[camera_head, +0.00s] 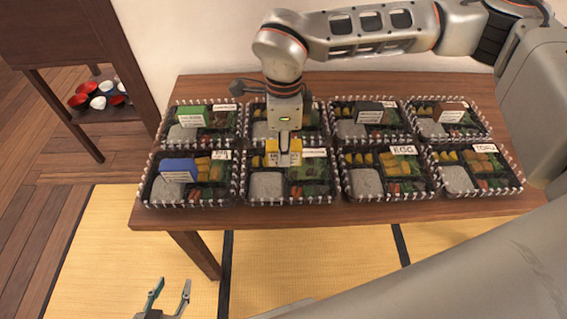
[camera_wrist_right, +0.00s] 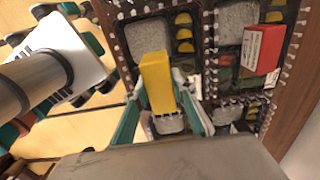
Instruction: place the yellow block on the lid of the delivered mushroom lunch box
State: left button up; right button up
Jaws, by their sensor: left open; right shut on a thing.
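My right gripper (camera_head: 284,160) is shut on the yellow block (camera_head: 271,147), over the second lunch box from the left in the front row (camera_head: 290,202). The block also shows between the fingers in the right wrist view (camera_wrist_right: 156,80). I cannot tell whether the block touches the box. The labels on several boxes are too small to read, so I cannot tell which one is the mushroom box. My left gripper (camera_head: 170,300) is open and empty, low in the head view in front of the table.
Two rows of lunch boxes fill the wooden table (camera_head: 200,223). A blue block (camera_head: 178,170) stands on the front left box, a green block (camera_head: 191,116) on the one behind. A dark block (camera_head: 369,112) and a reddish-brown block (camera_head: 449,113) stand on back-row boxes.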

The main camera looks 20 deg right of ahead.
notch_tip(320, 180, down, 2)
jog(key=shift+f, duration=1.9)
jog(key=shift+f, duration=0.15)
jog(key=o, duration=1.1)
notch_tip(320, 180, up, 12)
jog(key=shift+r, duration=0.2)
jog(key=shift+f, duration=0.1)
